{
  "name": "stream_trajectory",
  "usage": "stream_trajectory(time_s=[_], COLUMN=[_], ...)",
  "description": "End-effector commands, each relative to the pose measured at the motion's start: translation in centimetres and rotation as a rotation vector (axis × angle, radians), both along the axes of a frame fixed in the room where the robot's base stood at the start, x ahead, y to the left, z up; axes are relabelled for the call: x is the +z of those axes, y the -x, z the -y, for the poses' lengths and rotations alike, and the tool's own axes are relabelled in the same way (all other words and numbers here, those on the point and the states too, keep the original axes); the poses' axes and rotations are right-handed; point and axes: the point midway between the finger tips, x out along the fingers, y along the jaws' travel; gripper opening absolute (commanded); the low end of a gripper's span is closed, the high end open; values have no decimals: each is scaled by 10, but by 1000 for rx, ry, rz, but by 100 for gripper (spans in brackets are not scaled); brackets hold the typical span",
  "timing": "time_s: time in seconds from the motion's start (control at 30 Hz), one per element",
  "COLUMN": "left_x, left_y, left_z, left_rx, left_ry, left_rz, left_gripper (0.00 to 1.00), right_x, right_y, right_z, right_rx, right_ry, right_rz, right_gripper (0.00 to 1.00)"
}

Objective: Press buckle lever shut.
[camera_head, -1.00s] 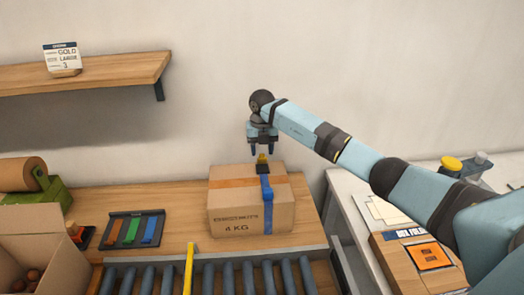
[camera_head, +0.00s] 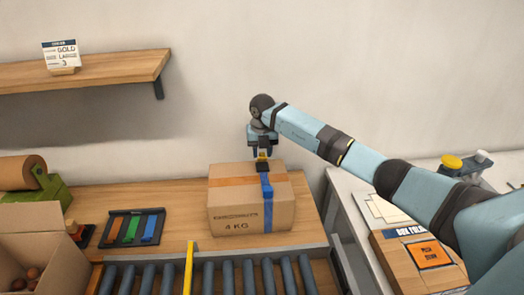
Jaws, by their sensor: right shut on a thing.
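A closed cardboard box (camera_head: 235,214) marked 4 KG stands on the wooden table. An orange tape strip runs across its top, and a blue strap (camera_head: 267,205) runs over the top and down the front. A black buckle with a yellow lever (camera_head: 262,156) sits on the strap at the back of the box top. My right gripper (camera_head: 262,153) is directly above the box, pointing down, with its fingers shut around the yellow lever. The exact finger contact is too small to see. My left gripper is not in view.
A roller conveyor (camera_head: 215,281) with a yellow bar (camera_head: 189,268) runs in front of the box. A dark tray (camera_head: 113,241) with coloured strips and an open carton (camera_head: 35,242) of chestnuts stand left. A wooden shelf (camera_head: 100,73) is above. A white side table (camera_head: 345,198) stands right.

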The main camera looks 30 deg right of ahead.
Motion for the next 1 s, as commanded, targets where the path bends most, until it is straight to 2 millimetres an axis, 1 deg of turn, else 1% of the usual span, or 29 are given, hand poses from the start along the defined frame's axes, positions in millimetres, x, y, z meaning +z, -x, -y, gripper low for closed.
stream_trajectory(time_s=[0.17,0.27,0.4,0.6,0.7,1.0], left_x=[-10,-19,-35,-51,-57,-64], left_y=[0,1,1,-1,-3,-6], left_z=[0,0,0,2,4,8], left_rx=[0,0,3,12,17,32], left_ry=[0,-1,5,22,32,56], left_rz=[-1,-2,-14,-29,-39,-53], left_gripper=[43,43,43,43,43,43], right_x=[-5,-7,-12,-17,-17,-16], right_y=[7,10,15,20,22,25], right_z=[-2,-4,-7,-9,-10,-12], right_rx=[3,3,4,2,2,0], right_ry=[50,83,128,184,206,241], right_rz=[99,169,264,383,428,499], right_gripper=[12,12,12,12,12,12])
